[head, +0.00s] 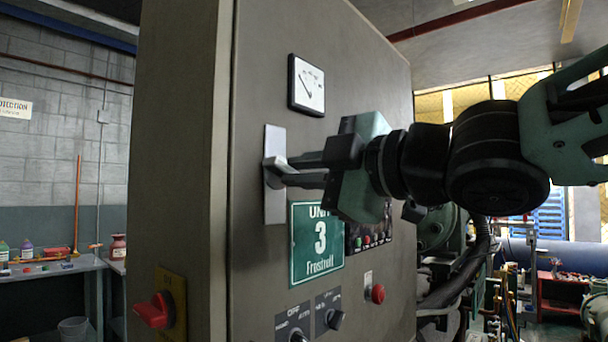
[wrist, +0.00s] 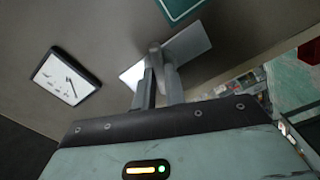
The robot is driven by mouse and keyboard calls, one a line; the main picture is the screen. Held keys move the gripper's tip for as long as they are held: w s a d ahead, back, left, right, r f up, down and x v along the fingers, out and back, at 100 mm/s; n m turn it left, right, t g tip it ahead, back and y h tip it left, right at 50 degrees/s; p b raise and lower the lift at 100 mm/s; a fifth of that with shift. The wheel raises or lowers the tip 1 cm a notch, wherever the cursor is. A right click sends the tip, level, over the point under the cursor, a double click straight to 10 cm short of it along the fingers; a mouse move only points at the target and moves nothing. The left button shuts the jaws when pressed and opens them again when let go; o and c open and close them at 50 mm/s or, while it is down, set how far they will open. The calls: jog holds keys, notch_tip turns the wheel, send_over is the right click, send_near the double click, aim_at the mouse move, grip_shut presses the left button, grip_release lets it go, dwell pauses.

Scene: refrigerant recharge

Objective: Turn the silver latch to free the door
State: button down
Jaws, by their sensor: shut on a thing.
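The silver latch (head: 274,172) sits on a pale upright plate on the grey cabinet door (head: 252,80), below a dial gauge. My gripper (head: 283,170) reaches it from the right, with its two dark fingers shut on the latch handle. In the wrist view the latch (wrist: 155,48) shows between the fingertips of my gripper (wrist: 158,75), and its plate runs diagonally behind. The fingers hide part of the handle. The door looks flush with the cabinet in the head view.
The gauge (head: 306,86) is above the latch, and a green Unit 3 sign (head: 317,236) is just below my gripper. A red rotary switch (head: 154,310) is on the cabinet's left face. Knobs (head: 335,318) and a red button (head: 378,293) stick out lower down. A workbench (head: 60,268) stands at far left.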

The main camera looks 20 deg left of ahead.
jog(key=shift+d+r, duration=0.1)
jog(key=shift+r, duration=0.1)
jog(key=n+b, duration=0.2)
jog(key=n, duration=0.1)
jog(key=c, duration=1.5)
grip_release()
jog(key=shift+c, duration=0.2)
jog(key=p+v, duration=0.1)
jog(key=v, duration=0.8)
jog(key=shift+f, duration=0.15)
